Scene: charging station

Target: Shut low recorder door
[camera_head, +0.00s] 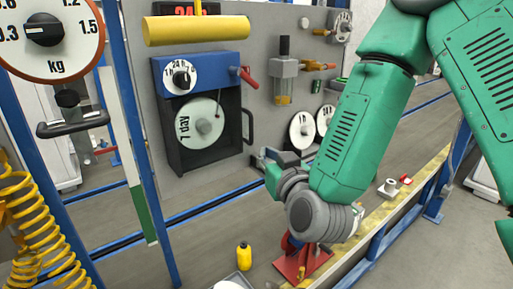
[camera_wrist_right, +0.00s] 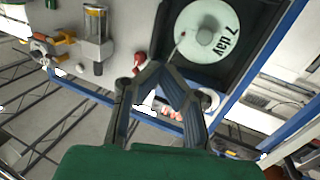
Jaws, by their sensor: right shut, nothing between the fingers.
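The recorder (camera_head: 203,60) is a blue box with a white dial, mounted on the grey panel. Below it is a black-framed lower compartment with a pale disc (camera_head: 202,122) marked "7 day". The disc also shows in the right wrist view (camera_wrist_right: 207,30). A black door handle (camera_head: 249,126) stands at the compartment's right side; I cannot tell how far the door is open. My right gripper (camera_head: 257,160) is below and right of the recorder. In the right wrist view its fingertips (camera_wrist_right: 157,68) are together and empty, beside the black frame. My left gripper is not in view.
A red lever (camera_head: 244,76) sticks out at the recorder's right. Gauge dials (camera_head: 302,130) and a glass filter unit (camera_head: 284,75) are to the right. A yellow cylinder (camera_head: 196,30) hangs above. A yellow bottle (camera_head: 244,256) stands below, by a red stand (camera_head: 303,265).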

